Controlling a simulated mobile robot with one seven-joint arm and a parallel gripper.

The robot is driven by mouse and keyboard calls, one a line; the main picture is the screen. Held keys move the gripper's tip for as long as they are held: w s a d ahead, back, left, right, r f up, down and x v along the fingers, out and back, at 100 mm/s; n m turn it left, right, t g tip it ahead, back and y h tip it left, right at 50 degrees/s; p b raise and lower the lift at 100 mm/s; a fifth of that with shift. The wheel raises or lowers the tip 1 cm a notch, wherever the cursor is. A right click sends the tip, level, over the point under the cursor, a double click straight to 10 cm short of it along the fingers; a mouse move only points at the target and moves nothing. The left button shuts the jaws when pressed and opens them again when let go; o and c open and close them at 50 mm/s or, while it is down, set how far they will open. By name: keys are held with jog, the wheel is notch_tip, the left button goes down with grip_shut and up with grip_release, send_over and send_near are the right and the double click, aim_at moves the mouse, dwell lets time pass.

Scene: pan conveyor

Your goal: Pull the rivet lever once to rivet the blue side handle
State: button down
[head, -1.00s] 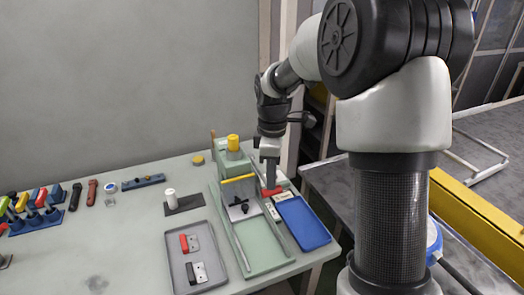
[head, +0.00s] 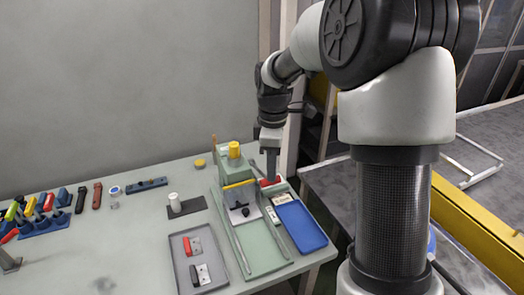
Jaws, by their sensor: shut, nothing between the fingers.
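The pale green riveting fixture (head: 262,245) stands on the right part of the table, with a yellow-capped block (head: 234,150) at its back. A yellow bar (head: 240,184) crosses over a grey plate with a black knob (head: 244,211). A red grip (head: 265,183), which looks like the rivet lever's, shows at the fixture's back right. My gripper (head: 271,177) points down right beside this red grip, shut and empty. I cannot tell whether its fingers touch the grip. I cannot make out a blue side handle in the fixture.
A blue tray (head: 317,243) lies right of the fixture. A grey tray (head: 215,285) with a red and a black handle lies left of it. A white cylinder on a dark plate (head: 190,207) stands behind that tray. Several coloured handles sit at far left. My arm fills the right side.

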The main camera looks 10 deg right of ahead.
jog(key=shift+r+p, duration=1.95)
jog(key=shift+r, duration=0.7)
notch_tip(320, 180, up, 9)
jog(key=p, duration=0.5)
jog(key=shift+s, duration=0.45)
jog(key=shift+d, duration=0.1)
jog(key=s+r+m+t, duration=0.2)
jog(key=s+r+m, duration=0.2)
jog(key=s+m, duration=0.3)
jog(key=s+r+m+t, duration=0.3)
jog(key=s+m, duration=0.4)
jog(key=s, duration=0.8)
jog(key=shift+s+a+r+t, duration=0.2)
jog(key=shift+a+r+t, duration=0.1)
jog(key=shift+a+r, duration=0.15)
